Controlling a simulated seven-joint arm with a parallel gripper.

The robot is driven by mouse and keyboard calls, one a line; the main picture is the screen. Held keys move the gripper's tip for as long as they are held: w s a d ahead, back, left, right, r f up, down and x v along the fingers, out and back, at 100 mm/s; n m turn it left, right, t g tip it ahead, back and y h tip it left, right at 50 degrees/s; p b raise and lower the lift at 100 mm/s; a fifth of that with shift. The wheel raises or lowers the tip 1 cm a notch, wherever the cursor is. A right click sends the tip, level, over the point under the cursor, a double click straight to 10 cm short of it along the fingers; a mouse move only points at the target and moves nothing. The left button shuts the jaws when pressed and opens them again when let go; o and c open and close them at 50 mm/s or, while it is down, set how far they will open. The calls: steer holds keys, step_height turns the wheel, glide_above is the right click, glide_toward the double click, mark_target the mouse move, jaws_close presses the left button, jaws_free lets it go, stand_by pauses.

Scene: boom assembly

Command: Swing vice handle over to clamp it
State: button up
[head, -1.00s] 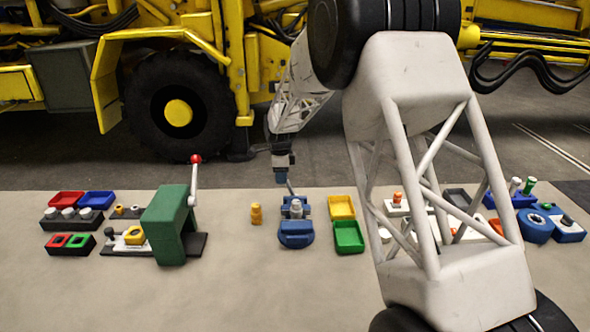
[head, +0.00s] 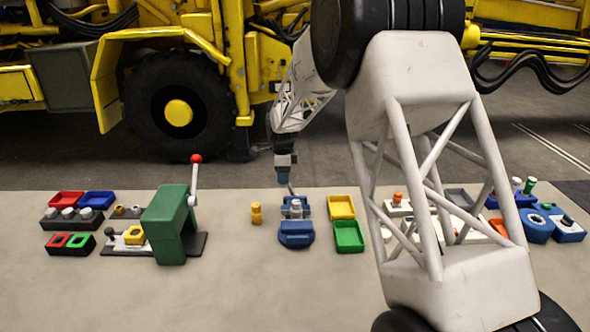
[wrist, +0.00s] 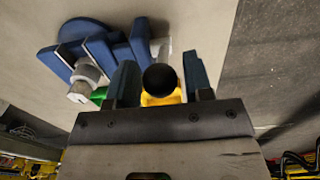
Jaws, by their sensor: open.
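The blue vice (head: 297,236) with its grey clamp stands on the table near the middle of the head view. It also shows at the upper left of the wrist view (wrist: 98,52). Its thin grey handle (head: 291,189) tilts up from the clamp toward my gripper (head: 285,179). In the wrist view a round black knob (wrist: 160,78) sits between my two blue fingers. The fingers are apart, with a gap on each side of the knob.
A yellow peg (head: 256,214) stands left of the vice. Yellow (head: 341,207) and green (head: 348,237) trays lie to its right. A green press-like fixture (head: 166,217) with a red-tipped lever stands further left. The table's front is clear.

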steer(key=c, duration=0.5)
steer(key=shift+o, duration=0.2)
steer(key=shift+a, duration=0.15)
steer(key=shift+a+f, duration=0.65)
steer(key=shift+a, duration=0.35)
steer(key=shift+a, duration=0.15)
steer(key=shift+a+f, duration=0.65)
steer(key=shift+a, duration=0.1)
